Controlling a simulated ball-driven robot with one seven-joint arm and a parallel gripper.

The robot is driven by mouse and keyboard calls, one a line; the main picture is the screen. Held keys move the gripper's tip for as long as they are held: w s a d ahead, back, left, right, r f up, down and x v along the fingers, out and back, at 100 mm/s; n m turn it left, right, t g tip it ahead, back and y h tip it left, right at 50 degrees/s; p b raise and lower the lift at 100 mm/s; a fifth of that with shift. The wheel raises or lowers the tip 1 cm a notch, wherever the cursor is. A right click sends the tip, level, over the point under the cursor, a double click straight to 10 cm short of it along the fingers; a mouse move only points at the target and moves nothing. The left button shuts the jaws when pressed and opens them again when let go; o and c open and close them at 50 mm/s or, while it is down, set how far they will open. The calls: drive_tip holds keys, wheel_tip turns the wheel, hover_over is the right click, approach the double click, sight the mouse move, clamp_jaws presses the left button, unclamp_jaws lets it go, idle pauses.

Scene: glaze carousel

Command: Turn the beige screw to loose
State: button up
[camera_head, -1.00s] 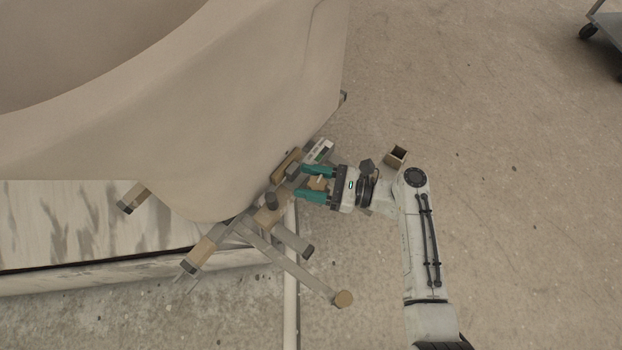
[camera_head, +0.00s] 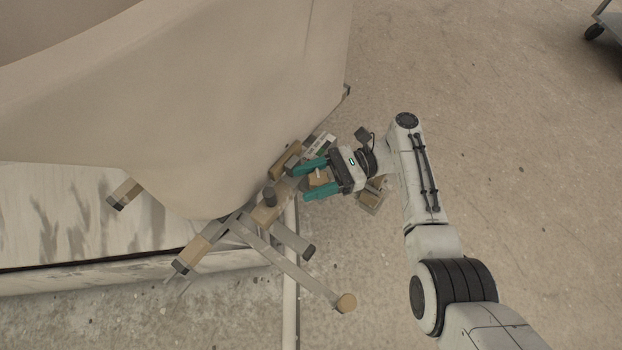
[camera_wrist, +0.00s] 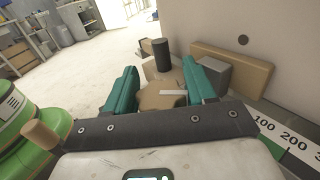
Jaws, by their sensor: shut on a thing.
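The beige screw (camera_head: 319,178) is a small knob on the metal frame below the big beige bowl-like body. In the wrist view the beige screw (camera_wrist: 158,98) has a chunky lobed head with a pale pointer bar (camera_wrist: 173,92) on top, pointing right. My gripper (camera_head: 315,179) has its two teal fingers on either side of the screw head and is shut on it. In the wrist view the fingers of my gripper (camera_wrist: 163,93) flank the head left and right. Any loose or tight marking is not readable.
A dark upright post (camera_wrist: 161,54) and a grey block (camera_wrist: 213,75) stand close to the fingers. A numbered scale (camera_wrist: 285,135) lies at right. A wheeled cart (camera_head: 607,30) stands far off; the right floor is clear.

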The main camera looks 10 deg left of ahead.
drive_tip(key=shift+s, duration=0.1)
drive_tip(key=o, duration=1)
drive_tip(key=shift+c, duration=0.2)
drive_tip(key=shift+d, duration=0.1)
